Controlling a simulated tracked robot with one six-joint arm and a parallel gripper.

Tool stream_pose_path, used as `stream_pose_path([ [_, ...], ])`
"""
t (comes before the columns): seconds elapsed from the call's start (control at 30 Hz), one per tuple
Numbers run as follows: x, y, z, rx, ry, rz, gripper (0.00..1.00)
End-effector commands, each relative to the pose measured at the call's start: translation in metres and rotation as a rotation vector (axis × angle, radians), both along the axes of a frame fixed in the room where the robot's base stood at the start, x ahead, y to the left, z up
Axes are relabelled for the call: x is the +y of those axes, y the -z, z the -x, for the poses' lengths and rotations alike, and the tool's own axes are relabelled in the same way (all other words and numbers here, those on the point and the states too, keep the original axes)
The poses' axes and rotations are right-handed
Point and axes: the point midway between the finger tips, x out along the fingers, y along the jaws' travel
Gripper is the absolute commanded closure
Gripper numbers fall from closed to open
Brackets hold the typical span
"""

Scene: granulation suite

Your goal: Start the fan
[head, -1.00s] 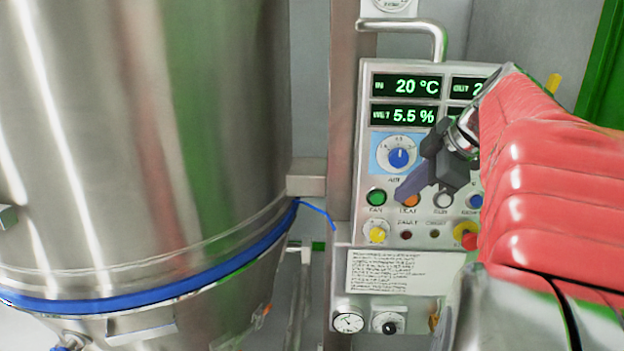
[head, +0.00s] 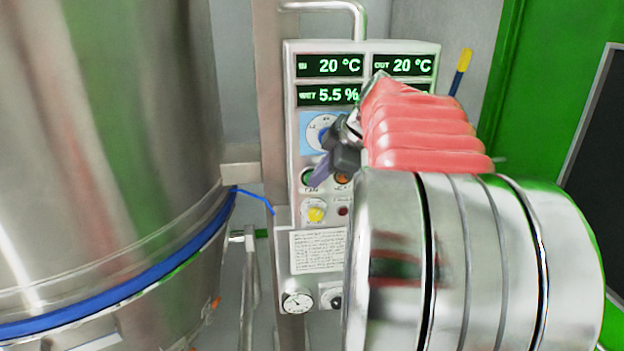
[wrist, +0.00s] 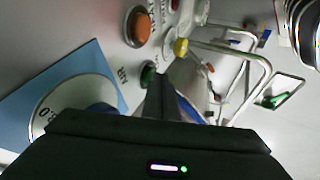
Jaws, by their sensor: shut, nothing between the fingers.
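The green FAN button (head: 307,180) is on the upright control panel (head: 330,192), left of the orange HEAT button (head: 342,179). My gripper (head: 320,172) is shut and empty. Its fingertips are just at the right side of the green button in the head view and partly cover it. In the wrist view the shut fingertips (wrist: 164,82) end at the green button (wrist: 149,75) and overlap its edge. I cannot tell whether they touch it. The orange button (wrist: 140,27) lies beyond it there. My arm hides the buttons farther right.
The blue-backed air dial (head: 309,127) is just above the button, and a yellow knob (head: 315,213) is below. A large steel vessel (head: 110,130) stands left. A metal handle (head: 360,15) tops the panel. Displays (head: 330,66) read 20 °C and 5.5 %.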

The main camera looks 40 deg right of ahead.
Motion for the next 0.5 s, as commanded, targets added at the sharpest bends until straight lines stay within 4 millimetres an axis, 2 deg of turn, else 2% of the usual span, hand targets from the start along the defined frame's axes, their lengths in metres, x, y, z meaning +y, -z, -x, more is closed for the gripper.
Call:
stream_pose_path([
  [0.3, -0.001, 0.000, -0.001, -0.001, 0.000, 0.001, 1.00],
  [0.5, -0.009, 0.000, -0.012, 0.000, 0.000, 0.000, 1.00],
])
